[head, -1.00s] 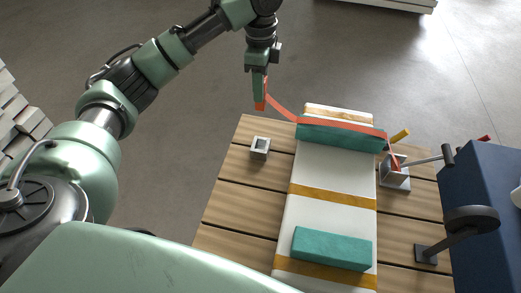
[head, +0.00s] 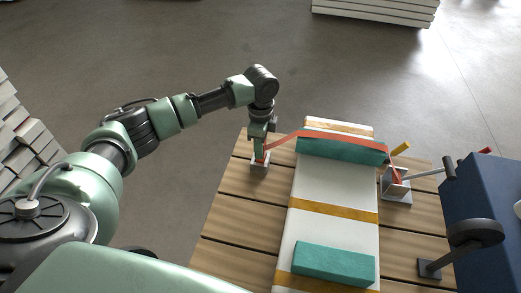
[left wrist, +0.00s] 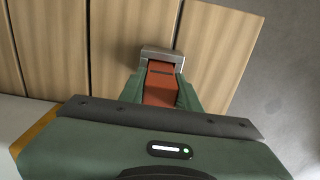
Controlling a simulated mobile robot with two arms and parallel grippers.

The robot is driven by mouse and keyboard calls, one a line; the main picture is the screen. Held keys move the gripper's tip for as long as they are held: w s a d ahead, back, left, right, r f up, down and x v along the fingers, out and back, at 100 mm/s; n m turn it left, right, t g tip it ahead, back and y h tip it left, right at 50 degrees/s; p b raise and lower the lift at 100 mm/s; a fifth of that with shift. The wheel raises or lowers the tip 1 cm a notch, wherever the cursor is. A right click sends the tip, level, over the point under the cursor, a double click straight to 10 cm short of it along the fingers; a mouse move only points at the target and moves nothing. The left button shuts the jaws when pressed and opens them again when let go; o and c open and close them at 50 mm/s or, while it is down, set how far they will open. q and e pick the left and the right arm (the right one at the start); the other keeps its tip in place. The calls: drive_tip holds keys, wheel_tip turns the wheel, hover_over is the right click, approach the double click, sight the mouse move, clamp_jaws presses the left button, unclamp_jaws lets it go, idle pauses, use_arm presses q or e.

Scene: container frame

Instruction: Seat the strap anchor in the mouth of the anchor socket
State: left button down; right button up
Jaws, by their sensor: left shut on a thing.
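The strap anchor is a red-orange block at the end of the orange strap (head: 330,136). My left gripper (head: 260,157) is shut on it, pointing down at the anchor socket (head: 260,168), a small grey square fitting on the wooden deck. In the left wrist view the strap anchor (left wrist: 161,84) sits between the fingers, with its far end at the mouth of the grey socket (left wrist: 163,53). How deep it sits in the mouth is hidden by the fingers. The strap runs across a teal block to a grey bracket (head: 397,189) on the right. My right gripper is not in view.
The wooden deck (head: 235,215) carries a long white box with yellow bands (head: 325,190). Another teal block (head: 334,263) lies near its front. A dark blue block (head: 490,215) with a dark lever (head: 472,235) stands on the right.

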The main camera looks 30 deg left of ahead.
use_arm(q)
drive_tip(key=shift+f, duration=1)
drive_tip(key=shift+f, duration=0.1)
drive_tip(key=c, duration=1)
unclamp_jaws()
wheel_tip(320, 180, up, 12)
drive_tip(key=shift+r, duration=0.1)
